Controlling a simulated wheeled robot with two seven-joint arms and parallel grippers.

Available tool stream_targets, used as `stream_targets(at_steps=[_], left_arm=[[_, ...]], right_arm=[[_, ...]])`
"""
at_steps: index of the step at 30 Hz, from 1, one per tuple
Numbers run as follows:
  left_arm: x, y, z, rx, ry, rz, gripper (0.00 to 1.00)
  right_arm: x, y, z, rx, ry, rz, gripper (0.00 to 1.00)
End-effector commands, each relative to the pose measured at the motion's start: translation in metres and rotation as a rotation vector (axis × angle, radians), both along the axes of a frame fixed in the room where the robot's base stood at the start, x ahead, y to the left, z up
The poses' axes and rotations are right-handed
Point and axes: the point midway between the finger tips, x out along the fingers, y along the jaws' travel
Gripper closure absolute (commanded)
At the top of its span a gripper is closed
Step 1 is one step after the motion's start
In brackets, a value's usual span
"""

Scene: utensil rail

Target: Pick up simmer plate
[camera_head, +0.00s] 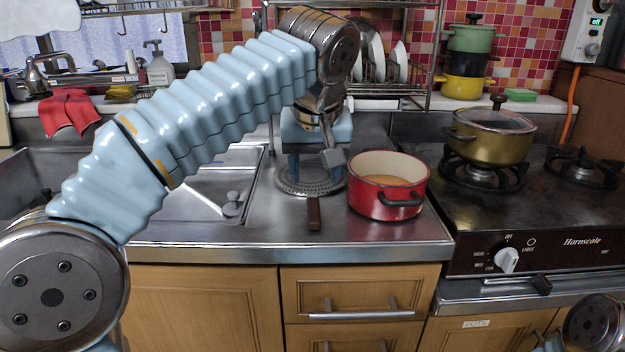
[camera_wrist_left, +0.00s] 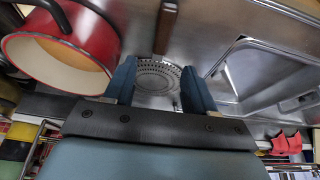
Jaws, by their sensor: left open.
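The simmer plate (camera_head: 283,186) is a round perforated metal disc with a brown wooden handle (camera_head: 313,213), lying flat on the steel counter. Its handle points toward the counter's front edge. My left gripper (camera_head: 312,177) is open, pointing down just over the disc, and hides part of it. In the left wrist view the disc (camera_wrist_left: 157,76) shows between the two blue fingers (camera_wrist_left: 158,68), with the handle (camera_wrist_left: 165,28) beyond them. I cannot tell whether the fingers touch the disc. My right gripper is out of view.
A red pot (camera_head: 385,200) stands close to the right of the plate. The sink (camera_head: 205,195) lies to the left. A stove (camera_head: 535,210) with a lidded olive pot (camera_head: 490,140) is at the right. A dish rack (camera_head: 395,98) is behind.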

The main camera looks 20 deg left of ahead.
Motion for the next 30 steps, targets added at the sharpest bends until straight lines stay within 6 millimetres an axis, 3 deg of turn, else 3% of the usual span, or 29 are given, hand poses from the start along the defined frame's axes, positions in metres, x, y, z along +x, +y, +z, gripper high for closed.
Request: stream_targets(at_steps=[3,8,18,30], left_arm=[[0.007,0.003,-0.018,0.001,0.001,0.003,0.45],[0.011,0.004,-0.030,0.001,0.001,0.002,0.45],[0.024,0.009,-0.074,0.000,0.001,0.002,0.45],[0.025,0.009,-0.078,0.000,0.000,0.001,0.45]], right_arm=[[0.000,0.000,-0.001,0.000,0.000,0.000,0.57],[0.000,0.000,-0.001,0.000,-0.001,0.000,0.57],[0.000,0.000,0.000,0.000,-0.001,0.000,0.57],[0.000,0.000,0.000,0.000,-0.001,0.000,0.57]])
